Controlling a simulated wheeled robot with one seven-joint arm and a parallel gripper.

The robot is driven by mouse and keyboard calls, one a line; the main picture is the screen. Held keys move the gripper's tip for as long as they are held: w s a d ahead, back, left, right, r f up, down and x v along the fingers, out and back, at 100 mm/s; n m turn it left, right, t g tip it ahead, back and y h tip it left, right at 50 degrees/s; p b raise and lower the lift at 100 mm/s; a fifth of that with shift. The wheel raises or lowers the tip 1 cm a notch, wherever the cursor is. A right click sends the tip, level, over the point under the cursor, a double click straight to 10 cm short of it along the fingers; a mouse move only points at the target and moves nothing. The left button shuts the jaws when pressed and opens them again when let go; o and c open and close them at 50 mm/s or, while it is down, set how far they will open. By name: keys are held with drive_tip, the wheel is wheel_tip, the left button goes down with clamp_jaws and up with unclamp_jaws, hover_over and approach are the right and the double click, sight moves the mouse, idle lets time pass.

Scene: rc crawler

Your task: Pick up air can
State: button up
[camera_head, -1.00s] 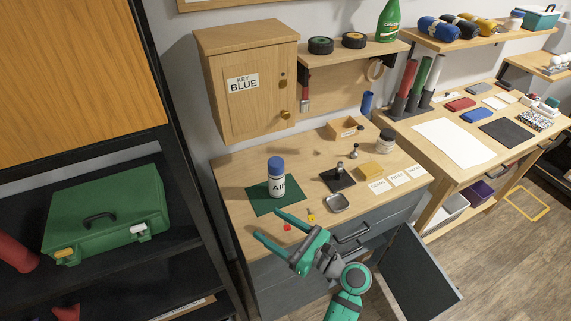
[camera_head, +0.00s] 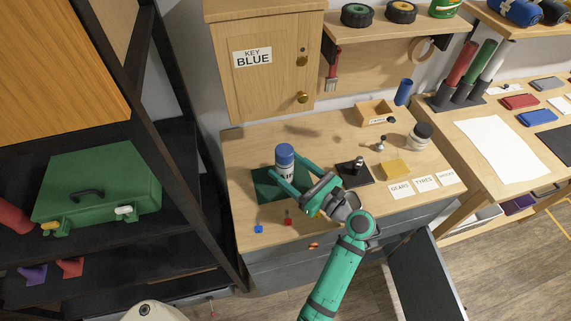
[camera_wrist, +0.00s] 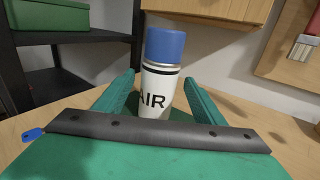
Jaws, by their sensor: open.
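The air can (camera_head: 285,161) is a white upright cylinder with a blue cap and the dark letters AIR. It stands on a green mat (camera_head: 266,189) on the wooden workbench. In the wrist view the air can (camera_wrist: 160,75) stands upright just ahead, between the two green fingers. My gripper (camera_head: 279,179) is open, with one finger on each side of the can. In the wrist view my gripper (camera_wrist: 160,95) shows gaps between its fingers and the can. The can's lower part is hidden by the gripper body in the wrist view.
Small blue (camera_head: 259,229) and red (camera_head: 288,221) pieces lie at the bench's front. A wooden cabinet (camera_head: 262,65) hangs behind; a dark shelf holds a green case (camera_head: 98,187).

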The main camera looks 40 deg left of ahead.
drive_tip(key=shift+w+a, duration=0.2)
drive_tip(key=shift+a, duration=1.1)
drive_tip(key=shift+w+a, duration=0.15)
drive_tip(key=shift+a, duration=1.15)
drive_tip(key=c, duration=1.3)
